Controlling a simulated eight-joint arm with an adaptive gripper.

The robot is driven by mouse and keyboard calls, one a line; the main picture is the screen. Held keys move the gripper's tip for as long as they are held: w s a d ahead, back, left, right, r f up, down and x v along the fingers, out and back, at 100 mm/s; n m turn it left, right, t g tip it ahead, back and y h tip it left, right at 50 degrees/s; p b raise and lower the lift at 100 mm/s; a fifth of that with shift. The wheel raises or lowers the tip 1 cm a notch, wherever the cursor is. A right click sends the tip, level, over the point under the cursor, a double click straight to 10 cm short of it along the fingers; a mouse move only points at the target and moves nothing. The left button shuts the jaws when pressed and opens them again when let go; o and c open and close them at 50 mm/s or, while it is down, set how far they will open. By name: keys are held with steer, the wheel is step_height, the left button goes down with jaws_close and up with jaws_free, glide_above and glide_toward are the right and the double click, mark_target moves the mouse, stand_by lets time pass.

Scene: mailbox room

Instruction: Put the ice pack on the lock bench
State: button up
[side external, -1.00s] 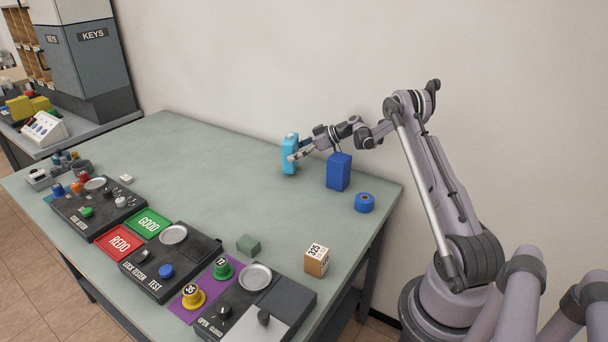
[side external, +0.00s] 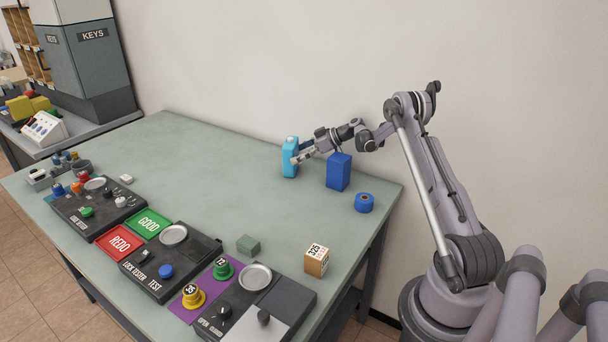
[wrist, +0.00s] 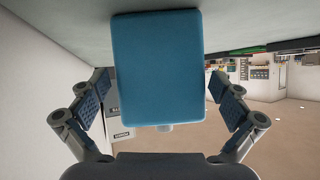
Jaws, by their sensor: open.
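The light blue ice pack (side external: 290,160), a flat block with a small cap, stands upright on the lock bench (side external: 215,165), toward its back edge by the wall. In the wrist view, which looks upside down, the ice pack (wrist: 157,65) fills the middle, its base at the grey-green bench top and its cap pointing down the picture. My gripper (side external: 298,157) is at the right side of the ice pack in the side view. It is open, with a finger on either side of the pack and gaps visible in the wrist view (wrist: 160,92).
A dark blue box (side external: 339,172) stands close to the right of the pack, under my wrist. A blue roll (side external: 364,203) and a numbered cube (side external: 316,261) are nearer the right edge. Tester panels (side external: 157,278) and trays line the front. The bench's middle is clear.

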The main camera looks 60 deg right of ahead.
mark_target(297, 153)
steer(key=v, duration=0.5)
steer(key=shift+w+r, duration=0.1)
steer(key=a+r+m+g, duration=0.1)
steer(key=a+r+g, duration=0.1)
steer(key=a+r, duration=1)
steer(key=s+a+r+m+g+h, duration=0.1)
steer(key=s+a, duration=0.1)
steer(key=a, duration=0.4)
steer(key=s+a+r+g+h, duration=0.1)
steer(key=s+a+r, duration=0.1)
steer(key=a, duration=0.5)
steer(key=s+a+f+m+h, duration=0.1)
steer(key=s+a+f, duration=0.1)
steer(key=s+a, duration=0.5)
steer(key=s+a+f+h, duration=0.2)
steer(key=s+a, duration=0.4)
steer(key=s, duration=0.6)
steer(key=shift+a+m, duration=0.4)
